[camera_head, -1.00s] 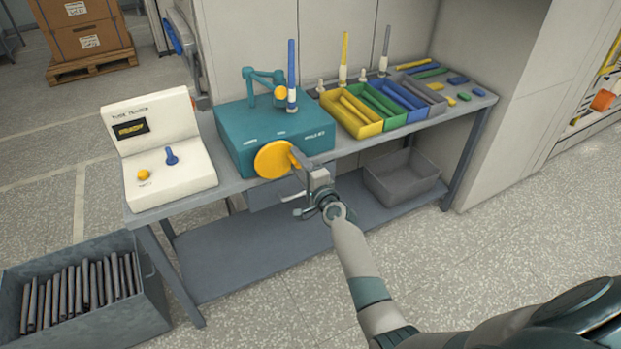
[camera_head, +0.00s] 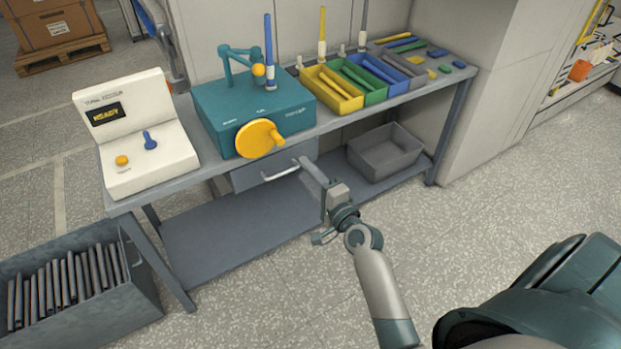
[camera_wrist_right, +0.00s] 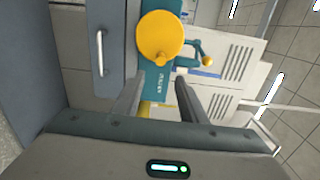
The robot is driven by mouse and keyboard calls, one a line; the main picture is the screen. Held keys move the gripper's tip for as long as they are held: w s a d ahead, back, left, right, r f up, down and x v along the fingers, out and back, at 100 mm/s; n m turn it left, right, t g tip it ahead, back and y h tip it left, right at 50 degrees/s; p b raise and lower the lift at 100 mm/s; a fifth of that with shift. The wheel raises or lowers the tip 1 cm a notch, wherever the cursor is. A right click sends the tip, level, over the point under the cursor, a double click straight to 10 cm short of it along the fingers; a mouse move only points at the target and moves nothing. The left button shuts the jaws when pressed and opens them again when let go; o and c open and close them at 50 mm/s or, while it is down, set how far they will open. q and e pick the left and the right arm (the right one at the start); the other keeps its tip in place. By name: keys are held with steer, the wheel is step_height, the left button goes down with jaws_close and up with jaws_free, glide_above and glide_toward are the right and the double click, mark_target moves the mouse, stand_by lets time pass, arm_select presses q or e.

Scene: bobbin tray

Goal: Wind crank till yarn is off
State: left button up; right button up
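The crank is a yellow disc (camera_head: 254,140) with a short knob (camera_head: 278,140) at its right side, on the front of a teal winding box (camera_head: 222,112). A tall blue bobbin (camera_head: 268,45) stands upright on top beside a teal arm with a yellow ball; I cannot tell how much yarn is on it. My right gripper (camera_head: 314,186) is in front of the drawer, below and right of the crank, apart from it. In the right wrist view the fingers (camera_wrist_right: 160,98) are spread and empty, with the yellow crank disc (camera_wrist_right: 160,40) beyond them. My left gripper is not in view.
A white console (camera_head: 150,160) with a lit display stands left of the box. A drawer handle (camera_head: 281,173) is below the crank. Colored bins (camera_head: 335,102) with rods stand on the right of the bench. A grey bin (camera_head: 70,310) of dark tubes is on the floor.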

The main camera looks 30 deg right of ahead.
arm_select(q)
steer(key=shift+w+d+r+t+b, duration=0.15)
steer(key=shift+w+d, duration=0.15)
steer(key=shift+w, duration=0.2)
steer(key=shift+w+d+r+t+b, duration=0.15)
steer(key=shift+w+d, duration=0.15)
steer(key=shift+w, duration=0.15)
arm_select(e)
steer(key=n, duration=0.6)
steer(key=s+n, duration=0.1)
steer(key=n, duration=0.5)
steer(key=s+n, duration=0.1)
steer(key=n, duration=0.5)
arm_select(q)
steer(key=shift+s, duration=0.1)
arm_select(e)
steer(key=shift+w+r, duration=0.1)
